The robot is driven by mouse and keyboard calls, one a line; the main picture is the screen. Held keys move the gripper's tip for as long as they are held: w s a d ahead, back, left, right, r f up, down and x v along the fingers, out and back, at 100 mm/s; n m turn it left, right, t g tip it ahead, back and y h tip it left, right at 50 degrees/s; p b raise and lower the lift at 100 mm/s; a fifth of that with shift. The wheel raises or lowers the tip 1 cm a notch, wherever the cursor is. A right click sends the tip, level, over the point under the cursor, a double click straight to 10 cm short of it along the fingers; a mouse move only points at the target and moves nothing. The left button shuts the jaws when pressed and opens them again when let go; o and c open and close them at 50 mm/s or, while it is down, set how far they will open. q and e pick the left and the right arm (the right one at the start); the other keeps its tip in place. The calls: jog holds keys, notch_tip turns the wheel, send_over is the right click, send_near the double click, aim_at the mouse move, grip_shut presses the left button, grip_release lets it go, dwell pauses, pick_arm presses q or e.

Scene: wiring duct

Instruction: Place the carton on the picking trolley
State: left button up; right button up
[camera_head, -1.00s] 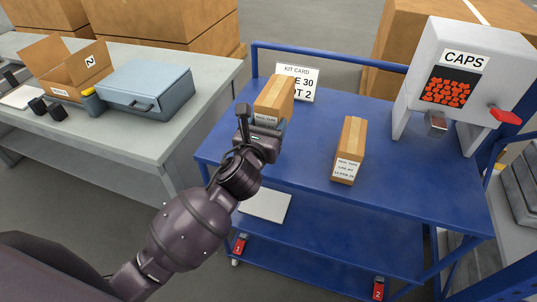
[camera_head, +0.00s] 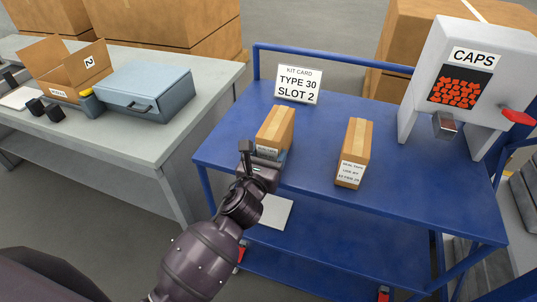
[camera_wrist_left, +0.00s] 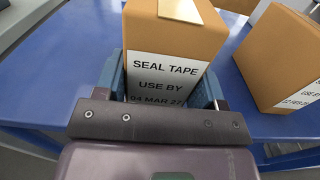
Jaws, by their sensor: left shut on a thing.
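A brown carton (camera_head: 276,126) with a pale tape strip and a white label is at the left side of the blue trolley top (camera_head: 318,176). My left gripper (camera_head: 267,162) is shut on this carton from its near side. The label reads SEAL TAPE, USE BY 04 MAR 27 in the left wrist view (camera_wrist_left: 175,45), where a blue finger (camera_wrist_left: 113,75) lies on each side. The carton is upright; its base is hidden, so I cannot tell whether it touches the top. My right gripper is not in view.
A second labelled carton (camera_head: 355,152) stands to the right on the trolley. A kit card (camera_head: 298,84) reading TYPE 30 SLOT 2 stands behind. A CAPS dispenser (camera_head: 462,85) is at the right. A grey bench (camera_head: 150,135) with a blue case (camera_head: 145,90) is at the left.

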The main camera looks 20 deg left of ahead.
pick_arm(q)
jog(key=shift+f, duration=0.15)
jog(key=o, duration=1)
jog(key=shift+o, duration=0.2)
jog(key=shift+s, duration=0.2)
jog(key=s, duration=1.1)
jog(key=shift+s+a, duration=0.15)
jog(key=shift+s, duration=0.2)
jog(key=s+a+f+n+g, duration=0.2)
jog(key=f+n, duration=0.4)
jog(key=n, duration=0.5)
jog(key=s+a+f+n+g, duration=0.2)
jog(key=s+a+f+n, duration=0.3)
jog(key=n, duration=0.7)
jog(key=s+a+f+n+g, duration=0.2)
jog(key=s+a+f+n, duration=0.2)
jog(key=f+n, duration=0.4)
jog(key=s+n, duration=0.1)
jog(key=n, duration=0.3)
jog(key=shift+s+a+g+y, duration=0.2)
jog(key=shift+s+g+y, duration=0.2)
